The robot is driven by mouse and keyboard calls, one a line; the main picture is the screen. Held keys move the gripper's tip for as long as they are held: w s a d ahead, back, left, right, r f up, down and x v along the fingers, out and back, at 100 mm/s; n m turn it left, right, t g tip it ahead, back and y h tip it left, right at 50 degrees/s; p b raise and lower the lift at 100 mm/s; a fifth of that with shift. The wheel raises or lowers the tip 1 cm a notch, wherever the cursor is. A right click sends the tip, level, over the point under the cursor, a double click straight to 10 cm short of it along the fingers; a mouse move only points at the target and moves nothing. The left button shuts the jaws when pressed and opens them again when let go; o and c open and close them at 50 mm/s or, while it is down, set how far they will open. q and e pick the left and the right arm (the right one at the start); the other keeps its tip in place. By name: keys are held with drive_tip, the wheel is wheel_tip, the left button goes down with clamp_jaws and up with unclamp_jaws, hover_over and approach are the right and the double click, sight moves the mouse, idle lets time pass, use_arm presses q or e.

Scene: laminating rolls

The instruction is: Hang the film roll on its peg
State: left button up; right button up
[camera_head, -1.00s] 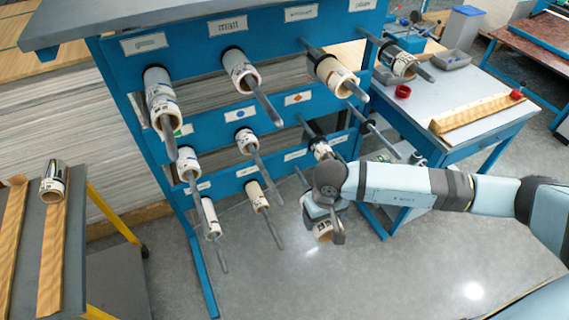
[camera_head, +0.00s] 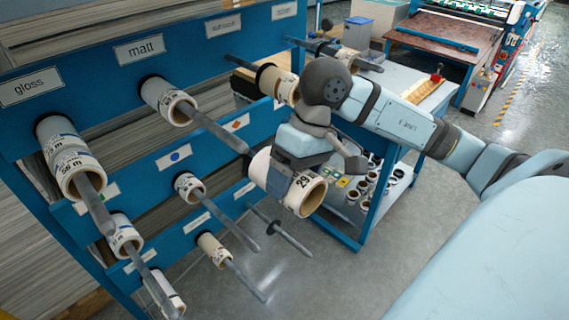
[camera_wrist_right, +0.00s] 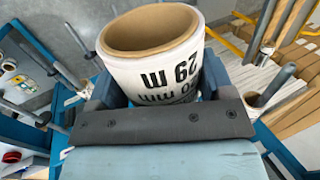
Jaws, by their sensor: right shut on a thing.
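The film roll (camera_head: 311,196), white with a brown cardboard core and "29 m" printed on it, is held by my right gripper (camera_head: 290,176) in front of the rack. In the right wrist view the roll (camera_wrist_right: 160,72) sits between the two fingers, its open core facing up in the picture. A peg of the matt column (camera_head: 222,133) ends close to the roll's left end; I cannot tell whether they touch. An empty peg (camera_head: 282,231) in the lowest row lies below the roll. The peg under the orange diamond sign is hidden behind the roll and gripper. My left gripper is not in view.
The blue rack (camera_head: 110,75) has several pegs with rolls, under signs such as gloss (camera_head: 31,89) and matt (camera_head: 139,49). My right forearm covers part of a side table (camera_head: 404,84) with small rolls on its lower shelf. Floor in front is clear.

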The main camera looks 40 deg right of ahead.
sight(200, 116)
drive_tip(key=shift+w+a+r+p, duration=0.1)
drive_tip(key=shift+w+r+p, duration=0.25)
drive_tip(key=shift+w+p, duration=0.3)
drive_tip(key=w+p, duration=0.1)
drive_tip(key=w, duration=0.1)
drive_tip(key=w+p, duration=0.1)
drive_tip(key=w, duration=0.1)
drive_tip(key=w+p, duration=0.2)
drive_tip(key=shift+w+a+f, duration=0.25)
drive_tip(key=shift+w+a, duration=0.05)
drive_tip(key=w+b, duration=0.2)
drive_tip(key=w, duration=0.4)
drive_tip(key=w+a+b, duration=0.1)
drive_tip(key=w+b, duration=0.2)
drive_tip(key=w, duration=0.3)
drive_tip(key=w+b, duration=0.2)
drive_tip(key=w, duration=0.4)
drive_tip(key=shift+w+a+f+b, duration=0.1)
drive_tip(key=shift+a+b, duration=0.1)
drive_tip(key=shift+b, duration=0.2)
drive_tip(key=shift+w, duration=1)
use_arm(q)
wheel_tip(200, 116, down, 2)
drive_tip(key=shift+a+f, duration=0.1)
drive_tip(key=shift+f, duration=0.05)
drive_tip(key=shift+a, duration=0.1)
